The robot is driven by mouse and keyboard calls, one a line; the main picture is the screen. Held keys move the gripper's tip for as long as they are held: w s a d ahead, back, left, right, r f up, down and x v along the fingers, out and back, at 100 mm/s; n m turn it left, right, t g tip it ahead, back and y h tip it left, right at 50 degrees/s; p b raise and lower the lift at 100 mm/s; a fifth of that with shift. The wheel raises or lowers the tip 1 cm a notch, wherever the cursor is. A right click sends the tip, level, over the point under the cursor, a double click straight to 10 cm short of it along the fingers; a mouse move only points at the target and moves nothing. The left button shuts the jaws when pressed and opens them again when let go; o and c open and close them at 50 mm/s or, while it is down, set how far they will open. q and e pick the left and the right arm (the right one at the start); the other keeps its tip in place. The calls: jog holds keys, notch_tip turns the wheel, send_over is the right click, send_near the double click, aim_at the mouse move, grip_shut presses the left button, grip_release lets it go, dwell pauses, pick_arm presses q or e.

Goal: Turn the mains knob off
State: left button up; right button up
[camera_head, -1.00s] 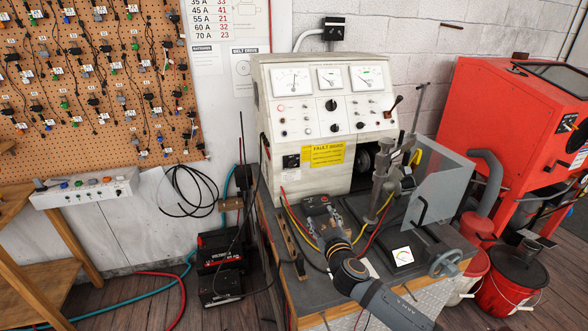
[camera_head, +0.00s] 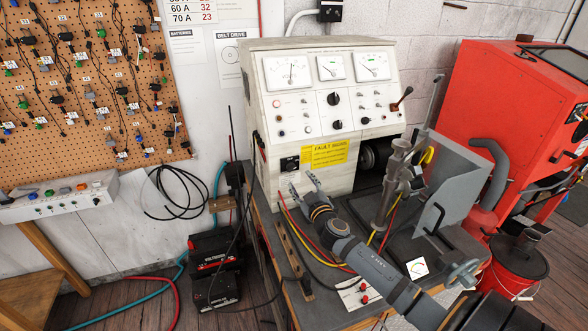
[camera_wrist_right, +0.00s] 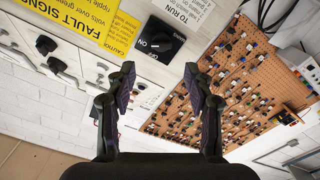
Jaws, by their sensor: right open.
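The mains knob is a black rotary knob (camera_wrist_right: 162,42) on a dark ON/OFF plate, low on the cream test bench panel. In the head view its dark plate (camera_head: 290,163) is left of the yellow fault signs label (camera_head: 324,156). My right gripper (camera_head: 304,184) is open and empty, just below and in front of the knob. In the right wrist view its two fingers (camera_wrist_right: 160,76) stand apart, with the knob beyond the gap between them. I see no contact. The exact setting of the knob is hard to read. My left gripper is out of view.
The test bench cabinet (camera_head: 278,93) carries gauges and small switches above the knob. A metal clamp post (camera_head: 392,185), a grey shield (camera_head: 446,178) and cables stand right of my right arm. A pegboard (camera_head: 85,90) hangs at the left.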

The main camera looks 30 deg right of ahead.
aim_at(292, 169)
jog(key=p+x, duration=0.1)
jog(key=x, duration=0.3)
jog(key=shift+w, duration=0.25)
jog(key=x, duration=0.2)
jog(key=shift+w+f+p, duration=0.1)
jog(key=shift+w+p, duration=0.25)
jog(key=shift+w, duration=0.1)
jog(key=shift+c, duration=0.6)
grip_shut()
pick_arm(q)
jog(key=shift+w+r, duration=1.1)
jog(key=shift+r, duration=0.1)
